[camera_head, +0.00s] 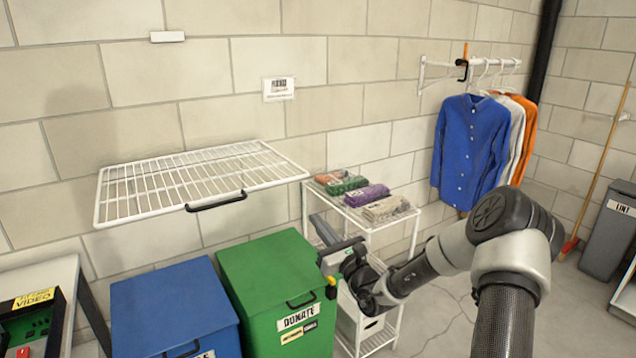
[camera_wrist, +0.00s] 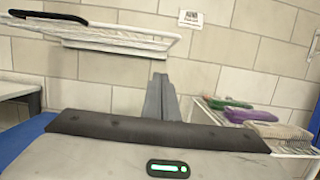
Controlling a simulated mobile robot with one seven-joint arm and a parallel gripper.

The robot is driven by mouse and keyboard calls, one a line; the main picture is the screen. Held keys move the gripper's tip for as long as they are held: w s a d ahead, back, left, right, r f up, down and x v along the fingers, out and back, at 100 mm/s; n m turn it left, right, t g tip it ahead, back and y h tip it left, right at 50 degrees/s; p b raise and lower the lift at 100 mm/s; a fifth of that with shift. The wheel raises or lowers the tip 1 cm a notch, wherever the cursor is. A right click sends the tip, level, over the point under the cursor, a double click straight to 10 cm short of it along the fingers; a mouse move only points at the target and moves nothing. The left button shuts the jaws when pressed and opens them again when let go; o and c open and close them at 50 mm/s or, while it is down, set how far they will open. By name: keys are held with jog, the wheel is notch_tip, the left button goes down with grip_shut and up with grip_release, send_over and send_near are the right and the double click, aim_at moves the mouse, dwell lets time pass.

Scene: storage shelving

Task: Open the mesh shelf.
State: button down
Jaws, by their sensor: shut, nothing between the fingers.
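The white mesh shelf (camera_head: 150,205) lies flat, out from the block wall at the left. A black handle (camera_head: 216,201) sits on its front edge. In the wrist view the mesh shelf (camera_wrist: 125,40) is at the upper left, with its black handle (camera_wrist: 48,17) near the top left corner. My gripper (camera_head: 318,222) is to the right of the shelf and a little lower, apart from the shelf and handle. Its fingers, also in the wrist view (camera_wrist: 160,80), are shut and empty, pointing toward the wall.
Below the shelf stand a blue bin (camera_head: 170,300) and a green donate bin (camera_head: 265,265). A white rack (camera_head: 335,205) with folded cloths (camera_head: 368,196) is close behind my gripper. Shirts (camera_head: 470,150) hang at the right. The space above the bins is free.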

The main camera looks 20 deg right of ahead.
jog(key=w+a+r+b, duration=0.2)
jog(key=w+r, duration=0.4)
jog(key=w, duration=0.3)
jog(key=shift+a+r, duration=0.25)
jog(key=shift+a, duration=0.15)
jog(key=shift+r, duration=0.1)
